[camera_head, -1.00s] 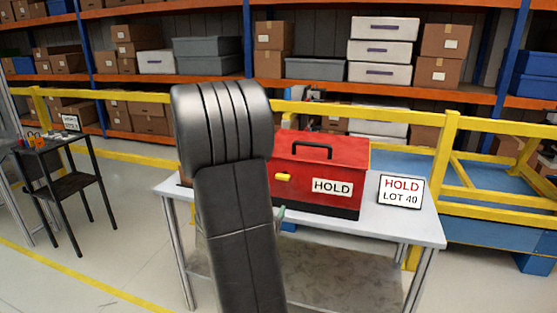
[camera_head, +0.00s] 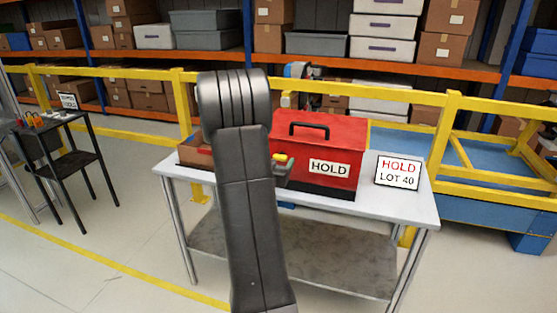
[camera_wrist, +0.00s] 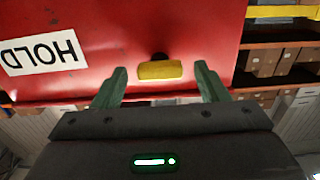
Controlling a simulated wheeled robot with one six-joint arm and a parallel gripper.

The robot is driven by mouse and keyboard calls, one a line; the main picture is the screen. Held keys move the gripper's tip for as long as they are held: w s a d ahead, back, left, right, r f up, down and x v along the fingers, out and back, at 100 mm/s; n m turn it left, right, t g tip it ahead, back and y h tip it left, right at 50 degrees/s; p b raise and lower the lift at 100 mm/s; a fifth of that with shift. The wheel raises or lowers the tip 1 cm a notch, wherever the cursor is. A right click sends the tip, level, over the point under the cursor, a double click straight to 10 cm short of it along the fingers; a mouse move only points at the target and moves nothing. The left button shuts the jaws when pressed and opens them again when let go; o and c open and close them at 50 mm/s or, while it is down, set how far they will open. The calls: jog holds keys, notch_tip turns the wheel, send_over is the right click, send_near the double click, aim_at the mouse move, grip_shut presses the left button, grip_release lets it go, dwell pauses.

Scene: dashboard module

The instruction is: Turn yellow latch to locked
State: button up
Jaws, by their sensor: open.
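A red toolbox (camera_head: 334,136) with a black top handle and a HOLD label stands on the grey table (camera_head: 408,206). Its yellow latch (camera_head: 280,157) is on the front face near the left end, just right of my arm. In the wrist view the yellow latch (camera_wrist: 160,70) lies lengthwise across the picture, with a dark pivot behind it. My gripper (camera_wrist: 162,80) is open, its two green fingers on either side of the latch with gaps at both ends. Whether the fingertips touch the red face cannot be told. My arm hides most of the gripper in the head view.
A HOLD LOT 40 sign (camera_head: 398,171) stands right of the toolbox. A brown open box (camera_head: 195,152) sits at the table's left end, partly behind my arm. A yellow rail (camera_head: 440,150) runs behind. A black side table (camera_head: 65,150) stands far left.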

jog(key=shift+w+d, duration=0.2)
jog(key=shift+w, duration=0.25)
jog(key=c, duration=1)
jog(key=shift+f+m+b, duration=0.15)
jog(key=shift+m+b, duration=0.15)
jog(key=shift+b, duration=0.25)
jog(key=shift+m+b, duration=8.4)
jog(key=shift+m, duration=0.2)
